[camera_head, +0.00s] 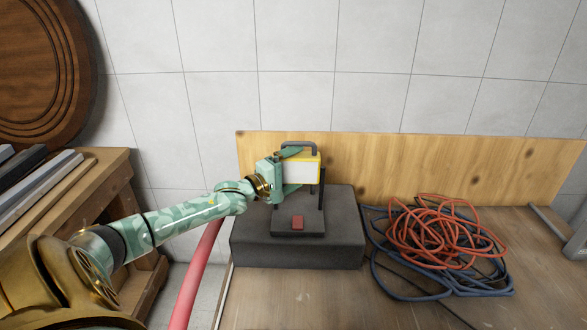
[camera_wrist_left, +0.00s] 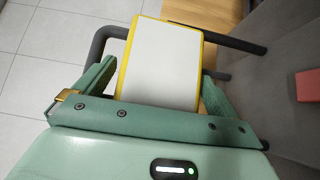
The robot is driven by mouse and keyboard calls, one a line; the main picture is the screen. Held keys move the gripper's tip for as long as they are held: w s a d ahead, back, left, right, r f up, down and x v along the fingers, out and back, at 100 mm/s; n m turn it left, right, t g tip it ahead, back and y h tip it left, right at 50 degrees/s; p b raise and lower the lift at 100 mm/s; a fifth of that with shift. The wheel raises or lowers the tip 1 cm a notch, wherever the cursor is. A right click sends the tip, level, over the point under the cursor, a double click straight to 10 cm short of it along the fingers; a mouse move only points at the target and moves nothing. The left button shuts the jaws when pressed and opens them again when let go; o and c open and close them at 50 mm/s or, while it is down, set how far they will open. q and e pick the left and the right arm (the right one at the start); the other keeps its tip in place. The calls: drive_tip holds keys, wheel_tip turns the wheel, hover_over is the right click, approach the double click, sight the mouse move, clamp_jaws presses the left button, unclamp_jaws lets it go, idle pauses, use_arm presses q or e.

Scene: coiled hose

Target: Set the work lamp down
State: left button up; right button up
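The work lamp (camera_head: 303,172) has a white panel with a yellow edge and a dark tubular frame. It is upright, over a dark grey block (camera_head: 252,252). My left gripper (camera_head: 291,171) reaches it from the left, with one green finger near its top and one near its bottom. In the left wrist view the lamp's panel (camera_wrist_left: 160,65) lies between the fingertips of my left gripper (camera_wrist_left: 162,75), which appear to press on both edges. I cannot tell whether the lamp's frame touches the surface below. My right gripper is not in view.
A red piece (camera_head: 298,222) sits on a smaller dark plate on the block. A coiled orange-red hose (camera_head: 432,232) and blue hose (camera_head: 376,280) lie right of the block. A wooden board (camera_head: 450,170) leans behind. The front of the bench (camera_head: 330,300) is clear.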

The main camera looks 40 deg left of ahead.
use_arm(q)
drive_tip(key=shift+r, duration=0.2)
drive_tip(key=s+a+p, duration=0.2)
drive_tip(key=s+p, duration=0.1)
drive_tip(key=s, duration=0.8)
drive_tip(key=shift+s+p, duration=0.4)
drive_tip(key=shift+f, duration=0.1)
